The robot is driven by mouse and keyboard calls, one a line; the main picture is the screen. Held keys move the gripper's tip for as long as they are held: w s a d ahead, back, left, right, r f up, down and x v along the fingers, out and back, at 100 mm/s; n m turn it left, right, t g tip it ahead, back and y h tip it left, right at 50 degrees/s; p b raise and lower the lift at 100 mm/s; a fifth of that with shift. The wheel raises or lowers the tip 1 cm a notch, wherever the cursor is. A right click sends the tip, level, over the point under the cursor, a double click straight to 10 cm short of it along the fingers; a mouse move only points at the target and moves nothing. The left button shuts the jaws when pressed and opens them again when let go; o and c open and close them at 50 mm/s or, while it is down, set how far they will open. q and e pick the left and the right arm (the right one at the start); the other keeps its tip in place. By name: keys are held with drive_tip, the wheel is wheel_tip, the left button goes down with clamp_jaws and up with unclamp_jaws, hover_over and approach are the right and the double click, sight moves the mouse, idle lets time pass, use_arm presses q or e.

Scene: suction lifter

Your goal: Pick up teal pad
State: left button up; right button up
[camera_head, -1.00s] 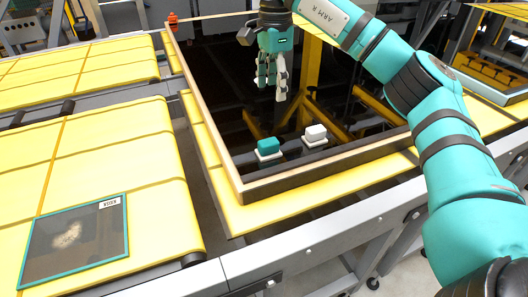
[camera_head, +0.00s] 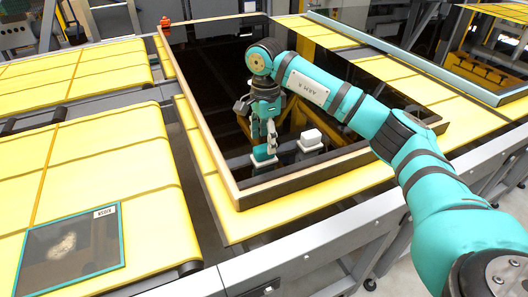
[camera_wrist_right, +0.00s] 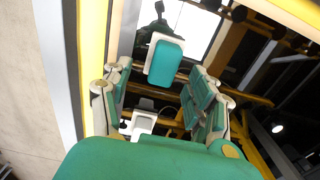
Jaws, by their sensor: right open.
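The teal pad (camera_head: 262,157) sits on a small white base near the front inside edge of the wooden-framed dark panel. In the right wrist view the teal pad (camera_wrist_right: 165,62) lies ahead of the fingertips, roughly between the two fingers. My right gripper (camera_head: 266,146) points down just above the pad and partly covers it in the head view. Its fingers stand apart with nothing held between them, as the right wrist view of the gripper (camera_wrist_right: 160,82) shows. I cannot tell whether a finger touches the pad. My left gripper is out of view.
A white pad (camera_head: 311,137) stands close to the right of the teal one. The raised wooden frame (camera_head: 235,190) borders the dark glossy panel. A teal-edged dark sheet (camera_head: 35,270) lies on the yellow surface at left. An orange object (camera_head: 165,23) is at the frame's far corner.

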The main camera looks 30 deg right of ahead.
sight(264, 147)
drive_tip(key=f, duration=0.1)
drive_tip(key=f+p, duration=0.1)
drive_tip(key=f, duration=0.1)
drive_tip(key=shift+w+f+p, duration=0.25)
drive_tip(key=shift+f+p, duration=0.1)
drive_tip(key=shift+f, duration=0.4)
drive_tip(key=shift+c, duration=0.3)
clamp_jaws()
